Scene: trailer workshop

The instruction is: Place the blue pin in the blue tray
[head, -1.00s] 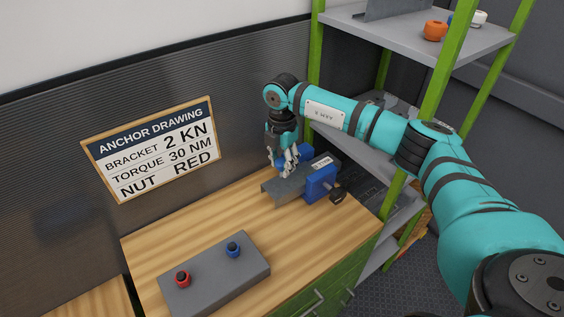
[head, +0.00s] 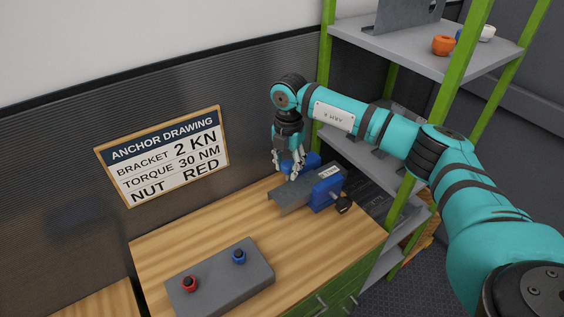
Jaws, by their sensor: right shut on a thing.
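My right gripper (head: 290,172) is at the far end of the workbench, pointing down beside the far end of a grey bracket (head: 292,200). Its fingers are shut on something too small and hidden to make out. I cannot pick out the blue pin for certain. A blue nut-like piece with a dark top (head: 238,257) sits on a grey block (head: 222,283). I see no clear blue tray; blue parts show behind the gripper, partly hidden by it. My left gripper is not in view.
A blue vise (head: 326,191) with a dark handle stands by the bracket. A red nut-like piece (head: 190,284) is on the grey block. Green-posted shelving (head: 385,150) stands at right, with an orange cup (head: 443,45) on top. The wooden benchtop (head: 210,225) between is clear.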

